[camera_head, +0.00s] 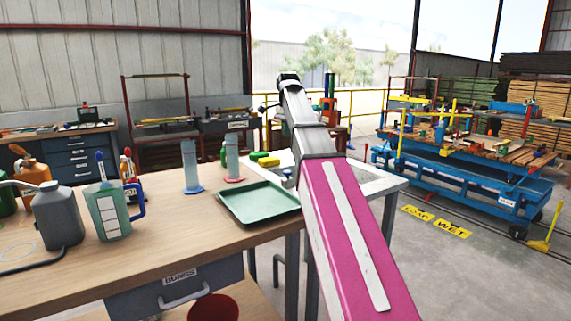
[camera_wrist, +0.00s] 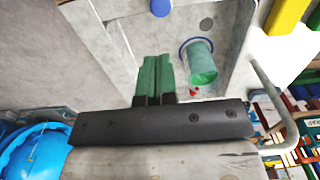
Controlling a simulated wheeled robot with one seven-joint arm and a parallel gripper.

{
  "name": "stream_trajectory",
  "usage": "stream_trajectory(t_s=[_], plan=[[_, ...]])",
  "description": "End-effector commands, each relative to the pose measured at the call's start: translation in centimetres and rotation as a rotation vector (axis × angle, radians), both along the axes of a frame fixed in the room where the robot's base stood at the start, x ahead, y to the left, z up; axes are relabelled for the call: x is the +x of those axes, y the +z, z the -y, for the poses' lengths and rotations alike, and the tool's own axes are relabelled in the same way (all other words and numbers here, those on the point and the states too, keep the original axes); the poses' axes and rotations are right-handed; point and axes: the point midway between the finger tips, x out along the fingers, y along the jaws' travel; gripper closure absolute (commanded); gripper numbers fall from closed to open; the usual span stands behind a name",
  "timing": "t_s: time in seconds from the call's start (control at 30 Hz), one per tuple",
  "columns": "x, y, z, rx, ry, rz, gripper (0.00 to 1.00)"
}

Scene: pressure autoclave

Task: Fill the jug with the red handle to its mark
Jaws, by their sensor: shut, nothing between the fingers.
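My gripper (camera_wrist: 152,75) shows in the wrist view with its green fingers together and nothing between them. A green round vessel (camera_wrist: 203,62) stands in the grey sink (camera_wrist: 115,10), to the right of my fingers and apart from them. A small red part (camera_wrist: 194,92) shows at its side; I cannot tell whether this is the red handle. Its mark and fill level cannot be made out. In the head view my arm covers part of the sink (camera_head: 375,187), and my gripper is hidden. A green jug with a blue handle (camera_head: 110,212) stands on the bench.
A bent grey pipe (camera_wrist: 276,110) stands right of the vessel. A blue disc (camera_wrist: 160,7) shows at the top. The bench holds a green tray (camera_head: 258,203), a blue-based cylinder (camera_head: 190,165), a red-based cylinder (camera_head: 232,158) and a grey can (camera_head: 58,215).

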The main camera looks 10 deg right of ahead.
Motion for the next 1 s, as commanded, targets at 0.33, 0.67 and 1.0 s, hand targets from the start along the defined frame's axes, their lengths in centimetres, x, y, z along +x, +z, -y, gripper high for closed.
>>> stream_trajectory(t_s=[0.33, 0.67, 1.0], plan=[[0.0, -0.1, 0.0, 0.0, 0.0, 0.0, 1.0], [-0.2, -4.1, 0.0, 0.0, 0.0, -0.002, 1.0], [-0.2, -10.3, 0.0, 0.001, 0.0, -0.001, 1.0]])
